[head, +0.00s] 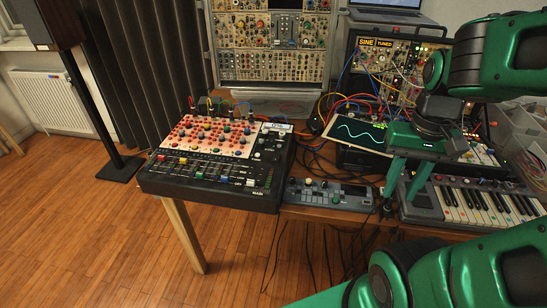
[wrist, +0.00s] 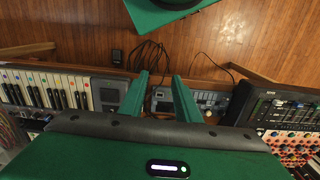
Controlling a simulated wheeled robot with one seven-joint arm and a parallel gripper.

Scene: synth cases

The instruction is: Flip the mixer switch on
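The mixer (head: 222,187) is a black console with a red-and-white knob panel and coloured fader caps, at the left end of the table in the head view. It also shows at the right edge of the wrist view (wrist: 262,108), partly cut off. I cannot make out which control is its power switch, nor its state. My green gripper (head: 400,194) is well to the right of the mixer, above the gap between a small grey device and a keyboard. In the wrist view my gripper (wrist: 159,77) has its two fingers apart with nothing between them.
The small grey device (head: 328,195) lies between mixer and gripper. The keyboard (head: 480,203) is at the right. A screen with a green wave (head: 355,133), patch cables and modular racks (head: 272,62) stand behind. A black speaker stand (head: 92,105) is left. Cables hang at the front edge.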

